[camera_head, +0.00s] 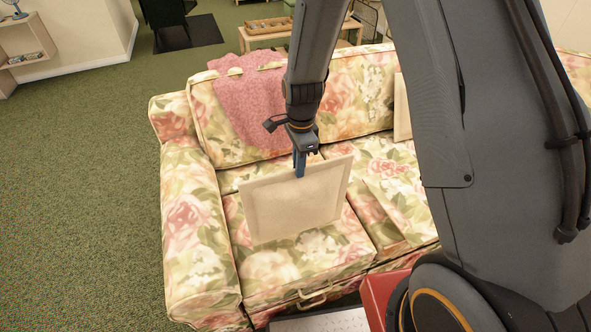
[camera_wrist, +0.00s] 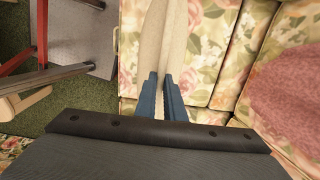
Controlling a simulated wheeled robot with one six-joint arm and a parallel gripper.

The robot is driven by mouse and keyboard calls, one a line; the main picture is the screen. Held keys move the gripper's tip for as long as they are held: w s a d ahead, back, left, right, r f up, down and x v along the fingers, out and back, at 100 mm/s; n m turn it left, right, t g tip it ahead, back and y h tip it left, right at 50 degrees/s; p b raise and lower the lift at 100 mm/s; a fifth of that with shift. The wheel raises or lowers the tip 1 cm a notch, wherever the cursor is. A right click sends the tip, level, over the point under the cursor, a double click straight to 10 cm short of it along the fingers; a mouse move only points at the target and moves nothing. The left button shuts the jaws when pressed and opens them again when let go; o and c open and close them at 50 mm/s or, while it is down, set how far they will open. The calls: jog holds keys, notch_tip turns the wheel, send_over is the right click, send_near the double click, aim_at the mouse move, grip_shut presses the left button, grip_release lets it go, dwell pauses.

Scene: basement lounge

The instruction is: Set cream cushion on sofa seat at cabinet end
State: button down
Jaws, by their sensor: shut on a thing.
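The cream cushion (camera_head: 293,203) stands nearly upright, slightly tilted, over the left seat of the floral sofa (camera_head: 187,213). My gripper (camera_head: 299,168) is shut on its top edge from above. In the wrist view the cushion (camera_wrist: 152,45) shows edge-on between the blue fingers of my gripper (camera_wrist: 161,100). The cushion's lower edge is at or just above the seat (camera_head: 312,256); I cannot tell whether it touches. No cabinet can be clearly made out near the sofa.
A pink throw (camera_head: 252,105) hangs over the sofa back at left. Another cream cushion (camera_head: 402,108) leans against the back, partly hidden by my arm. A wooden table (camera_head: 262,29) stands behind the sofa. Green carpet at left is clear.

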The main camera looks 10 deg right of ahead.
jog(key=shift+f, duration=0.9)
jog(key=c, duration=1.8)
grip_release()
jog(key=shift+c, duration=0.2)
notch_tip(320, 180, up, 10)
jog(key=shift+w+r+b, duration=0.1)
jog(key=shift+r+b, duration=0.15)
jog(key=shift+b, duration=1)
jog(key=s+d+r+n, duration=0.2)
jog(key=s+d+n, duration=0.2)
jog(key=s+n, duration=0.4)
jog(key=s+d+r+n+t, duration=0.1)
jog(key=s+d+r+n, duration=0.2)
jog(key=s+d+n, duration=0.2)
jog(key=s+n, duration=0.2)
jog(key=shift+s+d+n, duration=0.3)
jog(key=shift+s+n, duration=0.05)
jog(key=shift+n, duration=0.05)
